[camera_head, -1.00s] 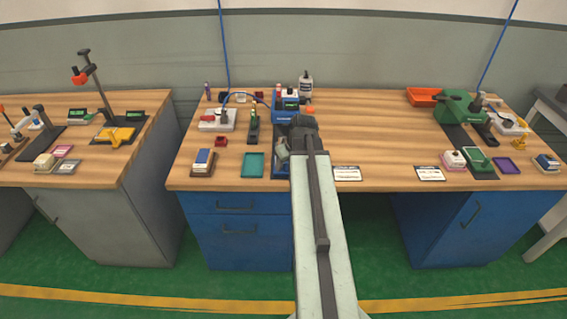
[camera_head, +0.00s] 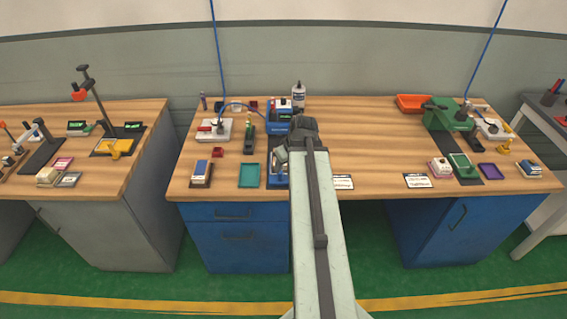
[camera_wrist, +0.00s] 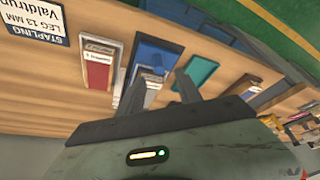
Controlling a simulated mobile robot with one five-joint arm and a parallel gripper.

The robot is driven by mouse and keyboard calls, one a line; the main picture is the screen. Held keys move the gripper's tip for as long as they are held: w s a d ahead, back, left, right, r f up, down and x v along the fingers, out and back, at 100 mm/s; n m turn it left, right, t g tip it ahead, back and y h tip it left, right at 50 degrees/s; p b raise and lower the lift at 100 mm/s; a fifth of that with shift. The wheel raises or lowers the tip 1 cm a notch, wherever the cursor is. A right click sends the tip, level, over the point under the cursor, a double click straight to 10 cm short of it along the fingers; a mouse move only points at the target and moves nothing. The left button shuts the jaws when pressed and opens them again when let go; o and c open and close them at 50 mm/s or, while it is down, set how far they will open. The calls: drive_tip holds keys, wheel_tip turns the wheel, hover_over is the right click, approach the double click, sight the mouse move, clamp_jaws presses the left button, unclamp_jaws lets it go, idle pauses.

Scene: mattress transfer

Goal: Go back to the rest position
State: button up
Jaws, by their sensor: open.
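My gripper (camera_wrist: 161,88) shows in the wrist view with its two dark fingers apart and nothing between them. In the head view my arm reaches over the front edge of the middle wooden bench (camera_head: 370,150). There the gripper end (camera_head: 281,160) is small and partly hidden by my wrist. It is over the bench near a blue machine (camera_head: 278,122) and a teal tray (camera_head: 249,175). In the wrist view a blue plate (camera_wrist: 155,55) and the teal tray (camera_wrist: 203,72) lie beyond the fingers.
An orange tray (camera_head: 413,103) and a green machine (camera_head: 440,116) are at the right. A second bench (camera_head: 130,175) stands left across a gap. Bare bench top lies right of my arm.

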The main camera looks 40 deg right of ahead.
drive_tip(key=shift+f, duration=0.1)
drive_tip(key=w+a+n+y, duration=0.15)
drive_tip(key=w+a, duration=0.25)
drive_tip(key=a, duration=0.7)
drive_tip(key=w+a+n, duration=0.3)
drive_tip(key=w+a, duration=0.2)
drive_tip(key=a, duration=0.7)
drive_tip(key=s+a+f+m+g, duration=0.1)
drive_tip(key=s+a+g, duration=0.1)
drive_tip(key=a, duration=0.4)
drive_tip(key=s+a+m+g, duration=0.2)
drive_tip(key=s+a, duration=0.2)
drive_tip(key=a, duration=0.3)
drive_tip(key=shift+s+f+h, duration=0.25)
drive_tip(key=shift+f+h, duration=0.15)
drive_tip(key=shift+h, duration=0.05)
